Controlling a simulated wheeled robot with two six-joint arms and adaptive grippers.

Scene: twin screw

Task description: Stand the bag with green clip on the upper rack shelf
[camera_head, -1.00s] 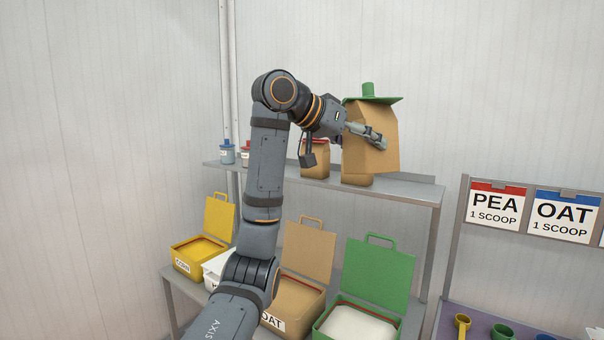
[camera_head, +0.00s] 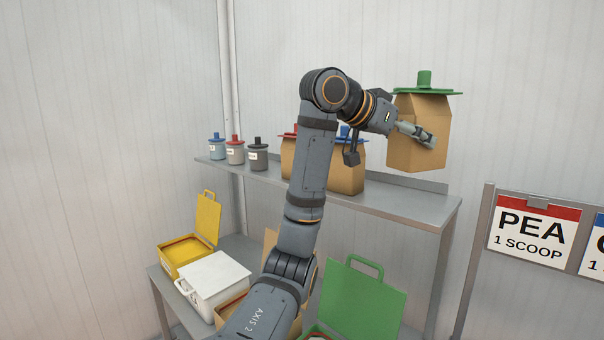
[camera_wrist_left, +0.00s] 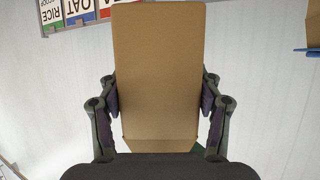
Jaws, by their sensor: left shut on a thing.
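The brown paper bag with the green clip (camera_head: 418,130) is upright in the head view, raised above the right end of the upper rack shelf (camera_head: 400,209). Its green clip (camera_head: 426,90) lies across the top. My left gripper (camera_head: 430,140) is shut on the bag, seen from the side. In the left wrist view the bag (camera_wrist_left: 158,75) fills the middle, between the two fingers. A clear gap of wall shows between the bag's bottom and the shelf. My right gripper is not in view.
On the upper shelf stand bags with a red clip (camera_head: 292,158) and a blue clip (camera_head: 348,175), partly behind my arm. Small jars (camera_head: 235,152) stand at its left. Below are a yellow bin (camera_head: 185,255), a white bin (camera_head: 213,283) and a green lid (camera_head: 358,305). The shelf's right end is clear.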

